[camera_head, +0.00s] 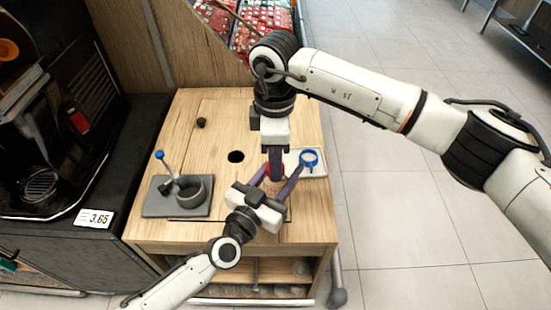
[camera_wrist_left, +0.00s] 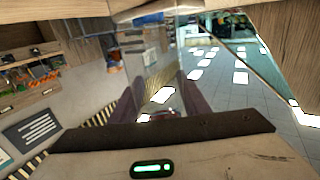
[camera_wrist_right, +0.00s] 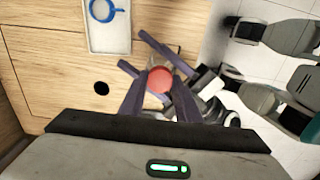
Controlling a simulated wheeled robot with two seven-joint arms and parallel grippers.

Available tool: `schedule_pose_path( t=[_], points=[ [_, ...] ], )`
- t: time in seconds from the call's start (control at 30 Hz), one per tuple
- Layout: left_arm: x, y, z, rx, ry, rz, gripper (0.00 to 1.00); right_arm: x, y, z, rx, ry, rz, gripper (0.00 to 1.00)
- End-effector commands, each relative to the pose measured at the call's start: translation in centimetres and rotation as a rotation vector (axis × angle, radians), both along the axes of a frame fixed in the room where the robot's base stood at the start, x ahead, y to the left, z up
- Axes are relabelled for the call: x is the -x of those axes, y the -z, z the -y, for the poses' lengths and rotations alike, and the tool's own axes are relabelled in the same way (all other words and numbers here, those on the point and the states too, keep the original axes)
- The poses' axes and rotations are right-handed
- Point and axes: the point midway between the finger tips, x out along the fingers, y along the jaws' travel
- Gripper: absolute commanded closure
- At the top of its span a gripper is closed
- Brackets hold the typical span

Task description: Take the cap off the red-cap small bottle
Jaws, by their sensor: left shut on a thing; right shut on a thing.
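The small bottle's red cap (camera_head: 269,171) shows between both grippers above the right part of the wooden table. It is a round red disc in the right wrist view (camera_wrist_right: 160,79). My right gripper (camera_head: 275,167) comes from above and is shut on the red cap. My left gripper (camera_head: 276,174) reaches in from the front and is shut on the small bottle below the cap. The bottle's body is mostly hidden by the fingers. In the left wrist view the left fingers (camera_wrist_left: 160,98) stand either side of a blurred, clear shape.
A white tray (camera_head: 318,170) with a blue ring-shaped strainer (camera_head: 309,158) lies right of the grippers. A grey juicer base (camera_head: 162,208) with a blue-knobbed lever stands at left. The table has a round hole (camera_head: 236,157) and a small dark knob (camera_head: 201,122).

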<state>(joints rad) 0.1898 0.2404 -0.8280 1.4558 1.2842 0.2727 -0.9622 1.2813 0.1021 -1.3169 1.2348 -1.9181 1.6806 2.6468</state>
Motion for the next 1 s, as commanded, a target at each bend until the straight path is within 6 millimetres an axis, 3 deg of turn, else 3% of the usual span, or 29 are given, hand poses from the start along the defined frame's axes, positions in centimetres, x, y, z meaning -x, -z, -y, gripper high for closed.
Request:
schedule_pose_path(
  t=[0.17, 1.0],
  points=[
    [0.01, 0.03, 0.0, -0.001, 0.0, -0.001, 1.0, -0.04, -0.1, -0.02, 0.0, -0.153, 0.002, 0.97],
    [0.03, 0.05, 0.03, -0.001, 0.001, -0.001, 1.0, 0.01, -0.2, -0.06, -0.001, -2.082, -0.001, 0.97]
  ],
)
